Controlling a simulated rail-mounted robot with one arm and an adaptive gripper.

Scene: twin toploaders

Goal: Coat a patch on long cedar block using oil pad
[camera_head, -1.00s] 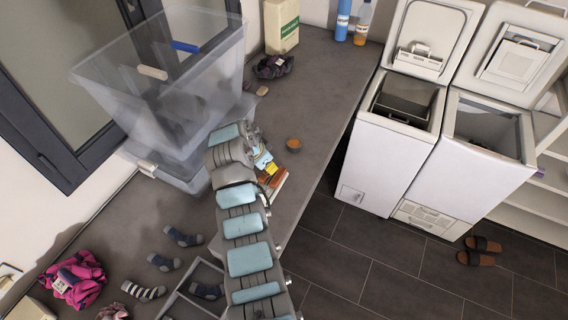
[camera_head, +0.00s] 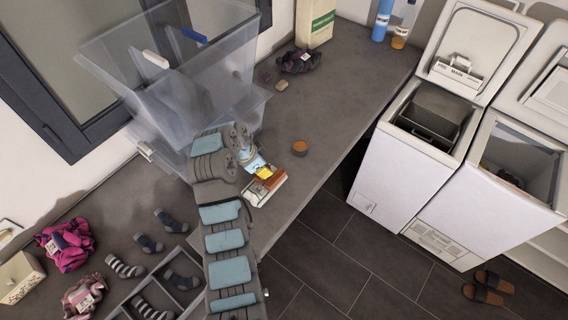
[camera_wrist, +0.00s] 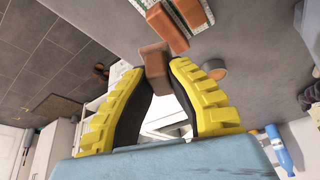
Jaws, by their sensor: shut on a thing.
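My gripper (camera_head: 263,171) has yellow fingers and is over the counter at a white tray (camera_head: 250,200). In the wrist view the fingers (camera_wrist: 155,75) are shut on a small brown pad-like piece (camera_wrist: 154,60); I cannot tell for sure that it is the oil pad. Reddish-brown blocks (camera_head: 270,184) lie on the tray beside the gripper in the head view. In the wrist view one block (camera_wrist: 166,29) is just beyond the held piece, and another (camera_wrist: 190,13) lies beside it. I cannot tell whether the held piece touches a block, or which block is the long cedar one.
A small round brown bowl (camera_head: 300,148) stands right of the tray. Clear plastic bins (camera_head: 170,75) stand behind my arm. Socks (camera_head: 150,243) and a divided organizer (camera_head: 200,268) are at lower left.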

